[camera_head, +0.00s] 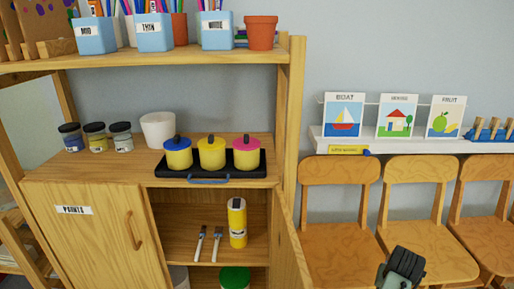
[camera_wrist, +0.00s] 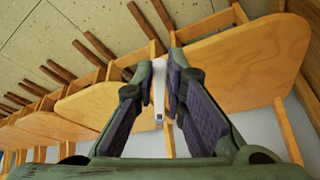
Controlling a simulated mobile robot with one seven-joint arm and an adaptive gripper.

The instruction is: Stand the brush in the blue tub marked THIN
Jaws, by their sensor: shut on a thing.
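The blue tub marked THIN (camera_head: 154,38) stands on the upper shelf, between a blue tub that seems marked MID (camera_head: 95,42) and one that seems marked WIDE (camera_head: 216,38). All three hold upright pens or brushes. My gripper (camera_head: 402,268) is at the lower right, in front of the chairs and far from the tubs. In the wrist view my gripper (camera_wrist: 168,72) is shut on a slim pale brush (camera_wrist: 159,92), seen between the fingers. Its bristle end cannot be made out. The brush is not clear in the head view.
Two brushes (camera_head: 209,244) lie by a yellow bottle (camera_head: 237,222) on the lower shelf. A black tray (camera_head: 208,180) with three yellow pots and several jars top the cabinet. A terracotta pot (camera_head: 261,32) stands right of the tubs. Wooden chairs (camera_head: 341,215) line the wall.

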